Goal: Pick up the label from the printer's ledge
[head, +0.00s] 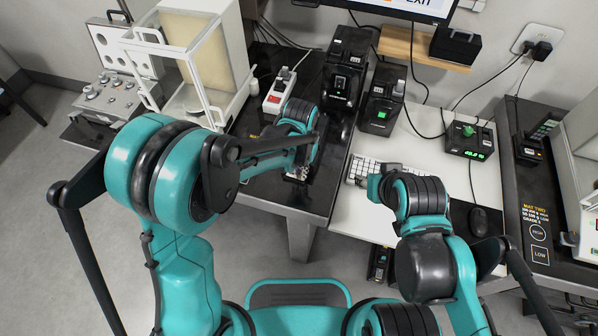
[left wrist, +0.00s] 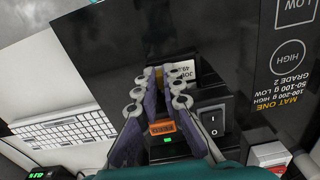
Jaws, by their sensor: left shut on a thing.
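The label (left wrist: 184,70) is a small white piece with dark print, partly hidden by the fingers. In the left wrist view my left gripper (left wrist: 162,76) has its fingertips close together at the label, shut on it. Below the fingers is a black device with an orange tag (left wrist: 161,127) and a green light, which looks like the printer; my gripper hides part of it. In the head view my left gripper (head: 298,172) is low over the dark table, mostly covered by my own arm.
A white keyboard (head: 362,168) lies on the white table to the right. A black rocker switch (left wrist: 211,118) is beside the fingers. A mouse (head: 478,221) lies at right.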

